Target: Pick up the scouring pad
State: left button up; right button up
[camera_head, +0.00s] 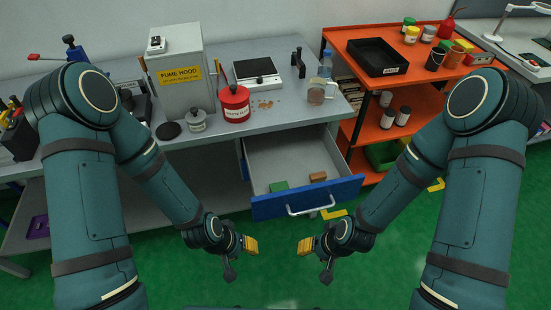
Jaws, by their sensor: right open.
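A green block-like piece, which looks like the scouring pad (279,186), lies inside the open drawer (307,199) of the grey bench, toward its front left. A brown block (317,177) lies to its right in the same drawer. My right gripper (315,258) is open and empty, in front of and below the drawer's blue front. My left gripper (240,258) mirrors it to the left, also open and empty. Both are apart from the pad, with the drawer front between them and it.
The drawer's blue front and grey handle (311,210) stick out toward me. On the bench (276,116) stand a red can (234,104), a scale (257,73) and a beaker (316,92). An orange shelf (345,58) stands right of the drawer. Green floor is free in front.

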aim_at(280, 186)
jog(key=l+u, duration=0.15)
jog(key=u, duration=1.35)
jog(key=k+l, duration=0.6)
jog(key=i, duration=0.5)
jog(key=u, duration=0.05)
